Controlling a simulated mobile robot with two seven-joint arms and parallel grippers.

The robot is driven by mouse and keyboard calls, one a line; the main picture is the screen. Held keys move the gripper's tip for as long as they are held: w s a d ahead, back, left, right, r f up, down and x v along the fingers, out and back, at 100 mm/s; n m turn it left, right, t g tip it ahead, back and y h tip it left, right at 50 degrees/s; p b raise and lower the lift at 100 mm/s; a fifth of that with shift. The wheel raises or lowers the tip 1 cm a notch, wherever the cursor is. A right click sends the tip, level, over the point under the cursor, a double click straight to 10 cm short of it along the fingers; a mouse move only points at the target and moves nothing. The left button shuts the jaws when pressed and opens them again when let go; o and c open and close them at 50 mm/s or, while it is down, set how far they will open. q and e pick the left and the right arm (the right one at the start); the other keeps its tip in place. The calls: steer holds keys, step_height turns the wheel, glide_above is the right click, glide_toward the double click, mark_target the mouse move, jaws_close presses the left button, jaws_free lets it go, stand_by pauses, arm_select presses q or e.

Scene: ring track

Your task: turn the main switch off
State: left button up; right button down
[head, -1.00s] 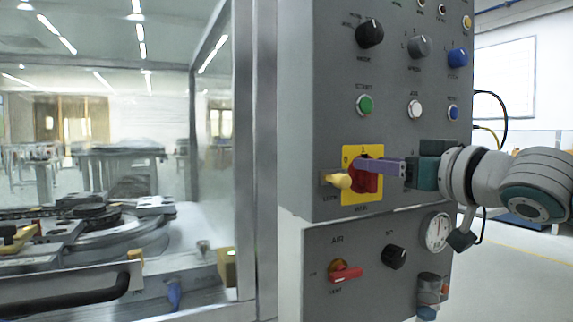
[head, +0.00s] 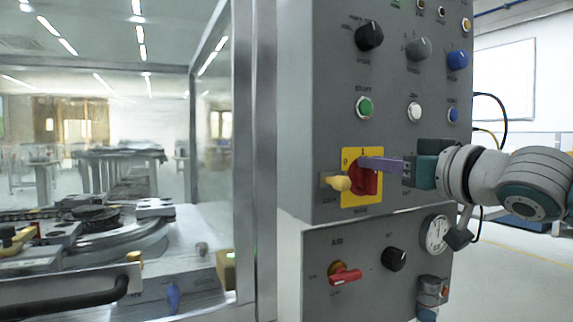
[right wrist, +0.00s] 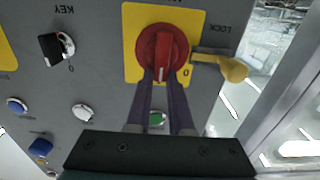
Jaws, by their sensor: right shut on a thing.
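The main switch is a red rotary knob (head: 366,183) on a yellow plate (head: 352,200) on the grey panel. It also shows in the right wrist view (right wrist: 163,45), where its white mark points down in the picture, toward my gripper, and a 0 stands beside it. My right gripper (head: 367,163) has its purple fingers shut on the knob; the fingertips also show in the right wrist view (right wrist: 161,76). A yellow lock lever (head: 340,183) sits left of the knob, beside the plate; it also shows in the right wrist view (right wrist: 232,69). My left gripper is not in view.
A green start button (head: 365,107) and a black knob (head: 369,36) sit above. Below are a red air handle (head: 345,277), a black knob (head: 395,259) and a gauge (head: 436,235). A clear-walled machine with a metal post (head: 265,150) stands left of the panel.

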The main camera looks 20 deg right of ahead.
mark_target(360, 181)
steer(key=shift+f, duration=0.55)
steer(key=n+p, duration=0.1)
steer(key=n, duration=0.1)
steer(key=a+n+p, duration=0.1)
steer(key=n+p, duration=0.1)
steer(key=n, duration=0.1)
steer(key=n+p, duration=0.1)
steer(key=n, duration=0.2)
steer(key=shift+s+a+f+p, duration=0.1)
steer(key=shift+a+f+p, duration=0.1)
steer(key=shift+f+p, duration=0.15)
steer(key=n, duration=0.4)
steer(key=shift+a+f+n+p, duration=0.25)
steer(key=shift+f+n+p, duration=0.05)
steer(key=shift+p, duration=0.1)
steer(key=n, duration=0.3)
steer(key=shift+f, duration=0.25)
steer(key=shift+n, duration=1.1)
